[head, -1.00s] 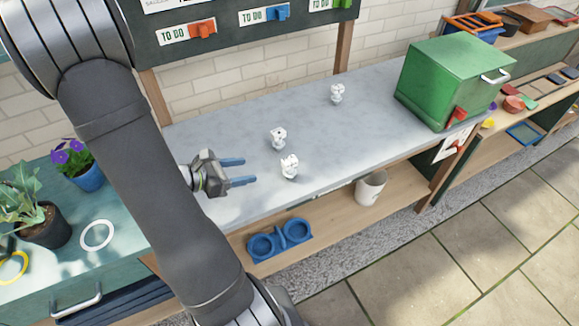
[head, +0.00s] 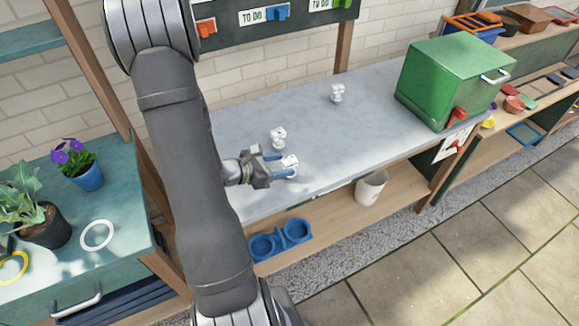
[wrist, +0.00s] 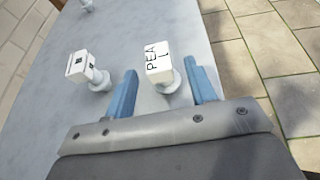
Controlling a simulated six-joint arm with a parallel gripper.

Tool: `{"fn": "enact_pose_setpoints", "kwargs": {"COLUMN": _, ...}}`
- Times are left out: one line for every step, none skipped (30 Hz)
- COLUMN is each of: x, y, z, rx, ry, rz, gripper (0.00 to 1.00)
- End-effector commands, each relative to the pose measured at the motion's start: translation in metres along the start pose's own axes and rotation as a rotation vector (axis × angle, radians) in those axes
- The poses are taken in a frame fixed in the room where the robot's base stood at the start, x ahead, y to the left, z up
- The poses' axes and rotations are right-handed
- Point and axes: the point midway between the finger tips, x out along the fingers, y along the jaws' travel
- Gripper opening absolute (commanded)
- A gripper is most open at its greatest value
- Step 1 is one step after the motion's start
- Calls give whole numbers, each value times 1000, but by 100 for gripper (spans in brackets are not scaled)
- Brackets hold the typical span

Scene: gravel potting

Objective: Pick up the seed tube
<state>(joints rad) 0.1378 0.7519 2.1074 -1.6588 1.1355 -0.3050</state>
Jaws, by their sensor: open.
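Three small white pieces with block-shaped heads and rounded bases stand on the grey bench; I cannot tell for sure which is the seed tube. The nearest (head: 290,161) has a head marked "PEA" and a line below it in the wrist view (wrist: 158,62). My gripper (head: 290,166) is open, with one blue finger on either side of this piece and not closed on it. A second white piece (head: 278,136) stands just behind; in the wrist view (wrist: 84,66) it is left of the fingers, with dark marks. The third (head: 337,93) is farther back.
A green box (head: 445,85) with a handle stands at the bench's right end. A white cup (head: 371,188) and a blue holder (head: 262,247) are on the shelf below. Potted plants (head: 88,173) stand on the left bench. The bench's middle is clear.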

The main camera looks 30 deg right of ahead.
Motion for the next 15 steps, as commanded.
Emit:
{"fn": "enact_pose_setpoints", "kwargs": {"x": 3, "y": 0, "z": 0, "rx": 0, "ry": 0, "rz": -1, "gripper": 51}}
{"fn": "enact_pose_setpoints", "kwargs": {"x": 5, "y": 0, "z": 1, "rx": 0, "ry": 0, "rz": -1, "gripper": 51}}
{"fn": "enact_pose_setpoints", "kwargs": {"x": 9, "y": -1, "z": 2, "rx": 1, "ry": 1, "rz": -3, "gripper": 51}}
{"fn": "enact_pose_setpoints", "kwargs": {"x": 13, "y": -1, "z": 2, "rx": 1, "ry": 1, "rz": -4, "gripper": 51}}
{"fn": "enact_pose_setpoints", "kwargs": {"x": 16, "y": -1, "z": 3, "rx": 1, "ry": 1, "rz": -3, "gripper": 51}}
{"fn": "enact_pose_setpoints", "kwargs": {"x": 22, "y": -2, "z": 5, "rx": 2, "ry": 0, "rz": -4, "gripper": 51}}
{"fn": "enact_pose_setpoints", "kwargs": {"x": 26, "y": -2, "z": 6, "rx": 1, "ry": 0, "rz": -4, "gripper": 51}}
{"fn": "enact_pose_setpoints", "kwargs": {"x": 30, "y": -2, "z": 7, "rx": 1, "ry": 0, "rz": -3, "gripper": 51}}
{"fn": "enact_pose_setpoints", "kwargs": {"x": 35, "y": -2, "z": 7, "rx": 1, "ry": 0, "rz": -5, "gripper": 51}}
{"fn": "enact_pose_setpoints", "kwargs": {"x": 39, "y": -1, "z": 7, "rx": 0, "ry": 0, "rz": -3, "gripper": 51}}
{"fn": "enact_pose_setpoints", "kwargs": {"x": 42, "y": -1, "z": 6, "rx": 0, "ry": 0, "rz": -3, "gripper": 51}}
{"fn": "enact_pose_setpoints", "kwargs": {"x": 46, "y": -1, "z": 6, "rx": 0, "ry": 0, "rz": -4, "gripper": 51}}
{"fn": "enact_pose_setpoints", "kwargs": {"x": 48, "y": -1, "z": 6, "rx": 0, "ry": 1, "rz": -3, "gripper": 51}}
{"fn": "enact_pose_setpoints", "kwargs": {"x": 49, "y": -1, "z": 6, "rx": -1, "ry": 1, "rz": -2, "gripper": 51}}
{"fn": "enact_pose_setpoints", "kwargs": {"x": 51, "y": -1, "z": 6, "rx": -1, "ry": 1, "rz": -1, "gripper": 51}}
